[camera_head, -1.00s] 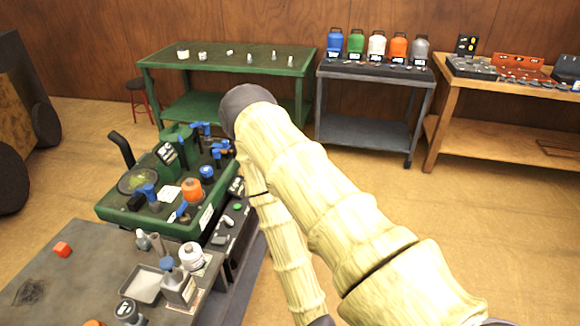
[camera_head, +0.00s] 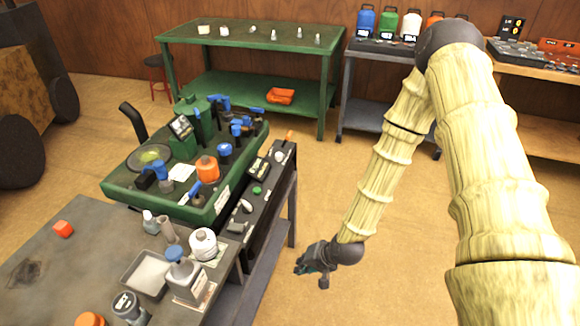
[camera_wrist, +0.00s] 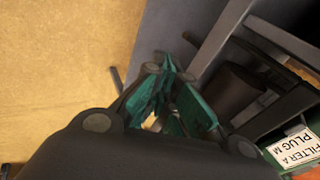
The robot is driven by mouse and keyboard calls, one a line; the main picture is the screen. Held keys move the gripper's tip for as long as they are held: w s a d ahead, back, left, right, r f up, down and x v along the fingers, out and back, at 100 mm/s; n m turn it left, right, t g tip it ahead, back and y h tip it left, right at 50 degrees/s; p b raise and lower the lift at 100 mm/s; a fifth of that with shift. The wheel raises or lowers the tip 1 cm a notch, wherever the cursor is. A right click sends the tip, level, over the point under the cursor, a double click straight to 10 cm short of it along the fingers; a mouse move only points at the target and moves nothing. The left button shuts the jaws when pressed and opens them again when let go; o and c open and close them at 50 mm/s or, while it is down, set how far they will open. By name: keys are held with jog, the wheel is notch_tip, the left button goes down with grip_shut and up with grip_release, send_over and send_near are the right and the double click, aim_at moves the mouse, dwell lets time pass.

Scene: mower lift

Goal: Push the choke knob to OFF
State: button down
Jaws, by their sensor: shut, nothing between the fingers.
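The green mower unit (camera_head: 235,208) stands left of centre in the head view. A dark panel (camera_head: 262,205) with small knobs and switches runs along its right side. A white knob (camera_head: 280,156) and an orange piece (camera_head: 290,136) sit near its far end, and a green button (camera_head: 257,190) nearer its middle. I cannot tell which part is the choke knob. My gripper (camera_head: 303,266) hangs right of the panel's near end, apart from it, over the floor. In the wrist view its green fingers (camera_wrist: 172,75) are shut and empty.
A green table (camera_head: 250,34) stands behind. In the wrist view a white filter label (camera_wrist: 295,147) and dark bars lie on the right. Open floor (camera_head: 300,215) lies right of the panel.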

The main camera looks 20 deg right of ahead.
jog(key=w+d+r+m+t+y+b, duration=0.1)
jog(key=w+d+r+m+t+b, duration=0.3)
jog(key=w+d+r, duration=0.65)
jog(key=w+d+r+m+t+y+b, duration=0.15)
jog(key=w+d+r+t+b, duration=0.3)
jog(key=w, duration=1.05)
jog(key=g+b, duration=0.1)
jog(key=b, duration=0.1)
send_near(281, 156)
jog(key=w+f, duration=0.3)
jog(key=w, duration=0.2)
jog(key=shift+w+a+m, duration=0.25)
jog(key=shift+w+a, duration=0.45)
jog(key=shift+a, duration=0.1)
jog(key=w+a, duration=0.2)
jog(key=a, duration=0.1)
jog(key=shift+f+b, duration=0.1)
jog(key=shift+b, duration=0.2)
